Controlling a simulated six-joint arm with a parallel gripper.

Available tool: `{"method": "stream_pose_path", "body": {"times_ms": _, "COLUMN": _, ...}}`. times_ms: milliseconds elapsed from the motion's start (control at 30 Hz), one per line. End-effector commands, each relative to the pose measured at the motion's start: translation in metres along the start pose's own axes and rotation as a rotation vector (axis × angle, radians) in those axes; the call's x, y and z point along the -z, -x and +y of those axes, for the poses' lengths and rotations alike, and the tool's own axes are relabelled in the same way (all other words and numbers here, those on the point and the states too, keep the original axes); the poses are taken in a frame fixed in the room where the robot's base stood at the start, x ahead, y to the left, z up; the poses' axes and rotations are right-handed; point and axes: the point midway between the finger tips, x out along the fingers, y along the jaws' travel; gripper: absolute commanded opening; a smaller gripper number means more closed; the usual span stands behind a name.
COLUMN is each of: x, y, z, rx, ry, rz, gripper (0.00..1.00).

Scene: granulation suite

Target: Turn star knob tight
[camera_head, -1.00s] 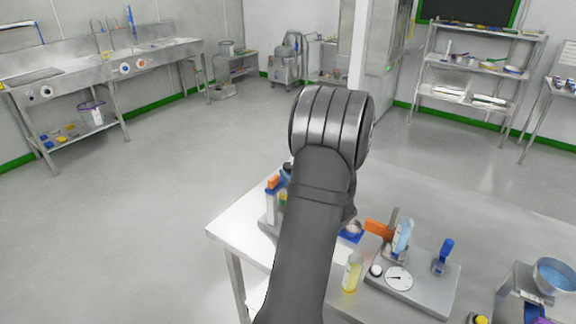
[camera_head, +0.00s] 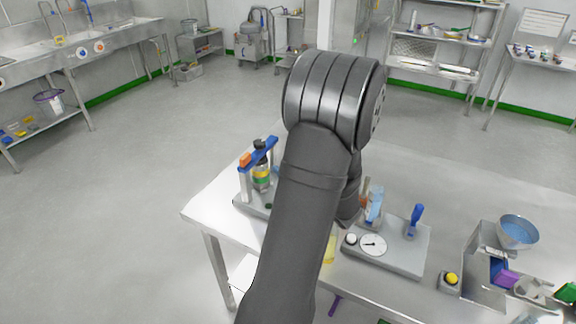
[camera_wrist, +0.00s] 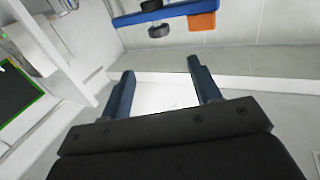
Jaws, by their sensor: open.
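The clamp frame (camera_head: 245,185) stands at the left end of the steel table, with a blue crossbar (camera_head: 259,153) and an orange block at its left end. A black knob (camera_head: 260,144), likely the star knob, sits on top of the bar, above a vial with green and yellow bands (camera_head: 262,177). In the wrist view, the blue bar (camera_wrist: 185,11) crosses the top, with the black knob (camera_wrist: 152,5) at the upper edge, partly cut off. My gripper (camera_wrist: 160,68) is open and empty, its fingers apart from the bar. In the head view my arm hides it.
Right of my arm, a grey plate (camera_head: 405,252) carries a round dial (camera_head: 373,244) and a blue-handled tool (camera_head: 414,220). Further right are a yellow button box (camera_head: 450,281) and a steel stand with a bowl of blue material (camera_head: 518,231). The far table middle is clear.

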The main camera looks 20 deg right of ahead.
Motion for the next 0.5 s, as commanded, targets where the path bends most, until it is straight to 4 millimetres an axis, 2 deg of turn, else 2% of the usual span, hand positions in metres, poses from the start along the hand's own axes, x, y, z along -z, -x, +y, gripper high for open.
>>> {"method": "stream_pose_path", "body": {"times_ms": 167, "x": 0.000, "y": -0.001, "z": 0.002, "rx": 0.011, "ry": -0.103, "rz": 0.003, "gripper": 0.57}}
{"method": "stream_pose_path", "body": {"times_ms": 500, "x": 0.001, "y": -0.002, "z": 0.015, "rx": 0.078, "ry": -0.712, "rz": -0.011, "gripper": 0.57}}
